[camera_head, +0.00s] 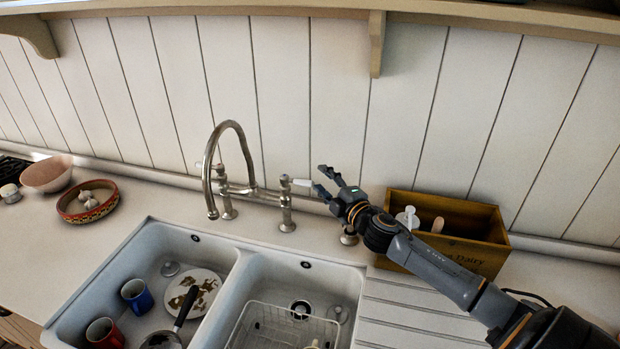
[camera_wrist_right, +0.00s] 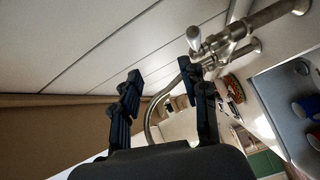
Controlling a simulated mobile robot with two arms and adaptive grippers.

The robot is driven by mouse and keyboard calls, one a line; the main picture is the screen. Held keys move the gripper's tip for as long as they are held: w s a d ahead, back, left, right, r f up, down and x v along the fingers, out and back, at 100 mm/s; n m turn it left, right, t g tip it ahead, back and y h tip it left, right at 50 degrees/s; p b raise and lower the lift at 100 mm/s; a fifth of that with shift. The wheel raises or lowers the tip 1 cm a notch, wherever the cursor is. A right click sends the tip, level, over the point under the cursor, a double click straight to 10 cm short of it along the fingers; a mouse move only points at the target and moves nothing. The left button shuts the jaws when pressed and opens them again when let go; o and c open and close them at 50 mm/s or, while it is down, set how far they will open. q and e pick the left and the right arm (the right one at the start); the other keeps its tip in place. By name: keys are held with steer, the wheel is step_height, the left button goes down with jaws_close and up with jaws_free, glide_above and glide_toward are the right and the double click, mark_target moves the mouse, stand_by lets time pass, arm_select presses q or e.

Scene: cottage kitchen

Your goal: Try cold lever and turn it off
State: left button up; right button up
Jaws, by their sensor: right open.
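The metal bridge tap (camera_head: 232,130) stands behind the double sink, with a tall curved spout. Its right-hand lever (camera_head: 301,182) has a pale handle pointing right, towards my right gripper. I cannot read a hot or cold mark on it. No water shows below the spout. My right gripper (camera_head: 320,180) is open and empty, its fingertips just right of this handle; contact cannot be told. In the right wrist view, the open gripper (camera_wrist_right: 165,72) has the lever (camera_wrist_right: 195,40) just beyond one fingertip, not between the fingers. My left gripper is out of view.
The double sink (camera_head: 233,275) holds a blue mug (camera_head: 137,296), a red mug (camera_head: 103,333), a dirty plate (camera_head: 207,284) and a wire rack (camera_head: 250,325). A wooden box (camera_head: 470,215) stands right of the tap, under my right arm. A bowl (camera_head: 70,207) with garlic sits left.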

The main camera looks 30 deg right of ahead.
mark_target(310, 184)
steer(key=w+f+b, duration=0.1)
steer(key=w+f, duration=0.1)
steer(key=w+f+b, duration=0.1)
steer(key=w+f, duration=0.1)
steer(key=w, duration=0.1)
steer(key=w+f+b, duration=0.1)
steer(key=w+f, duration=0.1)
steer(key=w, duration=0.1)
steer(key=shift+d, duration=0.35)
stand_by(0.4)
jaws_close()
